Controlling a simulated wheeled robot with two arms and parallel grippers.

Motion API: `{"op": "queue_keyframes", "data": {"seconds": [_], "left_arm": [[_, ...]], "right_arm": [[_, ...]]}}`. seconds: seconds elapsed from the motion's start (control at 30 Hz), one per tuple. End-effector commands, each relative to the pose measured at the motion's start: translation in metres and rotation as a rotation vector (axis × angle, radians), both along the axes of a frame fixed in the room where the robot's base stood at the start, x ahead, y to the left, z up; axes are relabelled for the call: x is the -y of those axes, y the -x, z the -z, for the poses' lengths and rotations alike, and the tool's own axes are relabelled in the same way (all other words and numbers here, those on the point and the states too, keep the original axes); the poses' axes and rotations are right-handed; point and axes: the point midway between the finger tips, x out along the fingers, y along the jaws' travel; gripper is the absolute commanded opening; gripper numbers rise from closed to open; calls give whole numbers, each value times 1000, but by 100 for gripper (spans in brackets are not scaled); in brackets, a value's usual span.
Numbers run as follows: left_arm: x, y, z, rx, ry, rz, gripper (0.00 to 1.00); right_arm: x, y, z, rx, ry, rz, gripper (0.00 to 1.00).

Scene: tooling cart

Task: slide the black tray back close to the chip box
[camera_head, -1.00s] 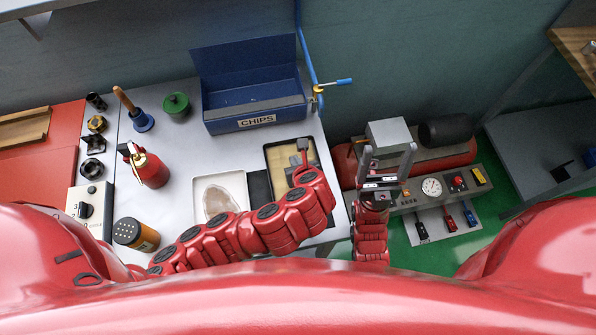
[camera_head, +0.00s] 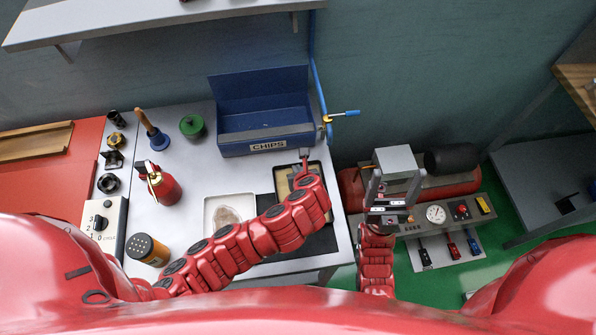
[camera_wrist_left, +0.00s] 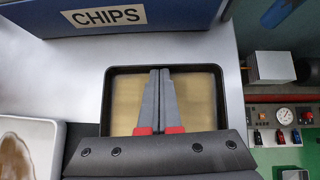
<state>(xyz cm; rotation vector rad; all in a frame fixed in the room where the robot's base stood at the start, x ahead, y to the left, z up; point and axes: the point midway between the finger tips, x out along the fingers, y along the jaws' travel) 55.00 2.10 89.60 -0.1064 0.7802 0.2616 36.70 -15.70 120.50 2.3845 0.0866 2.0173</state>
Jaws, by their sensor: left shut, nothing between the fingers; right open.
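The black tray (camera_head: 281,179) with a tan floor lies on the grey bench top, just in front of the blue chip box (camera_head: 268,141) labelled CHIPS. A narrow strip of bench shows between them, also in the left wrist view, with the tray (camera_wrist_left: 107,105) below the chip box (camera_wrist_left: 160,14). My left gripper (camera_head: 304,154) is shut and empty. Its tips (camera_wrist_left: 160,71) reach the tray's far rim; I cannot tell whether they touch it. My arm hides the tray's near part. My right gripper (camera_head: 396,174) is open and empty, off to the right, clear of the tray.
A white tray (camera_head: 208,214) with a brownish patch sits left of the black tray. A dark mat (camera_head: 322,240) lies in front. A red oil can (camera_head: 167,190), a green-lidded pot (camera_head: 192,127) and a blue-based brush (camera_head: 157,138) stand left. A blue hose with a yellow fitting (camera_head: 328,119) runs right of the box.

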Motion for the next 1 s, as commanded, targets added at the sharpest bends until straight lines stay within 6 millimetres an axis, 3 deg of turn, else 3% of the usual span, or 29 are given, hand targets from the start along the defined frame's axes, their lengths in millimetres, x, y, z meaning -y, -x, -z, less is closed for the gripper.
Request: {"op": "queue_keyframes", "data": {"seconds": [0.2,0.37,0.77,1.0], "left_arm": [[-12,-39,0,1,0,-6,0],[-15,-50,-1,1,0,-4,0],[-15,-47,-1,0,1,-2,0],[-19,-14,0,0,-1,-4,0]], "right_arm": [[0,0,0,0,0,0,78],[0,0,0,0,0,0,78],[0,0,0,0,0,0,78],[0,0,-1,0,0,0,78]]}}
